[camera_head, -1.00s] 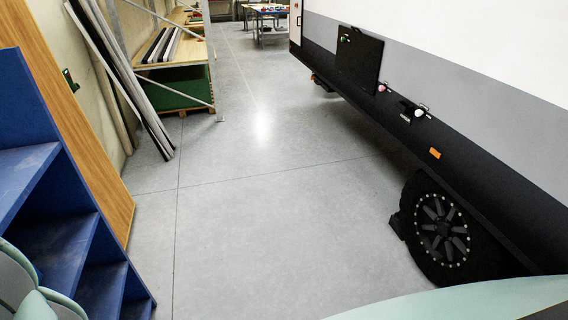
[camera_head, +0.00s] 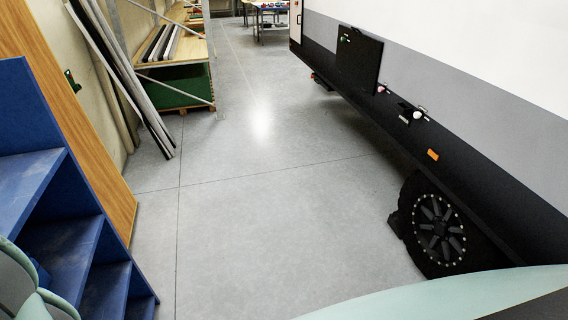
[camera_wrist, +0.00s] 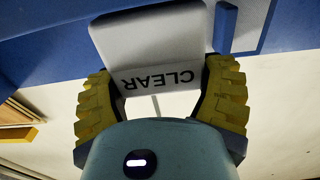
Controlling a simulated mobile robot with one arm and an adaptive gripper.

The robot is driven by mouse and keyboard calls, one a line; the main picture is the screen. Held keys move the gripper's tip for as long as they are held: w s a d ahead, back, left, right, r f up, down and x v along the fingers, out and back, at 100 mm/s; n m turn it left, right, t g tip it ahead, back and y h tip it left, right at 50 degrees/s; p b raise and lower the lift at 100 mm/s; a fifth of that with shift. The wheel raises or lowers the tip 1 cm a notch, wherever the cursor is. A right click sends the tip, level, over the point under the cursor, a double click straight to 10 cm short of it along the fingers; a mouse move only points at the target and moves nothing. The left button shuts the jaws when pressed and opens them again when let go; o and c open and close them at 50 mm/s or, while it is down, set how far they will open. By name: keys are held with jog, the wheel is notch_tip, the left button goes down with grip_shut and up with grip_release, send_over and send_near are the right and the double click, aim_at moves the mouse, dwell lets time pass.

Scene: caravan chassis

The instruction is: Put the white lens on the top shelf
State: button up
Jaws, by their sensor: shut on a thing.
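In the wrist view, my gripper (camera_wrist: 160,105) has its yellow ribbed fingers on either side of a white block (camera_wrist: 150,42) marked CLEAR, which I take to be the white lens. The word appears upside down. The fingers are closed on its sides. A blue surface lies just behind and above the block in that view; whether they touch cannot be told. In the head view, the blue shelf unit (camera_head: 70,245) stands at the left edge, with stepped boards. My gripper is not visible in the head view.
The caravan (camera_head: 460,75) runs along the right, with a wheel (camera_head: 440,228) and small green, pink and white fittings on its side. A wooden panel (camera_head: 80,125) leans behind the shelf unit. Grey floor (camera_head: 270,215) between them is clear.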

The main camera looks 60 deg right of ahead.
jog(key=shift+f, duration=0.15)
jog(key=shift+f+b, duration=0.15)
jog(key=shift+b, duration=0.15)
jog(key=o, duration=1.1)
jog(key=shift+r+p, duration=0.35)
jog(key=shift+s+d+f+b, duration=0.25)
jog(key=shift+s+d+b, duration=0.1)
jog(key=shift+d+b, duration=0.1)
jog(key=b+v, duration=0.6)
jog(key=v, duration=0.5)
